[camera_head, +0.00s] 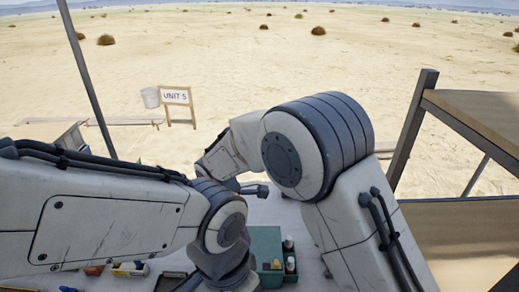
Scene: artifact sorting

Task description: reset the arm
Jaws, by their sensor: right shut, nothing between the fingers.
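My right arm comes in from the right and bends over the work table. Its gripper (258,190), small and dark, shows just beyond the arm's bend, above the far part of the table. It is shut, with nothing seen in it. My left arm reaches in from the left and bends downward near the middle. Its gripper is not seen, below the picture or behind the arm.
A teal tray (265,238) with small bottles (290,262) sits on the pale table (290,212), partly hidden by my arms. Small coloured items (130,268) lie at the lower left. A wooden shelf (470,222) stands at right. A "UNIT 5" sign (176,97) stands on sand.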

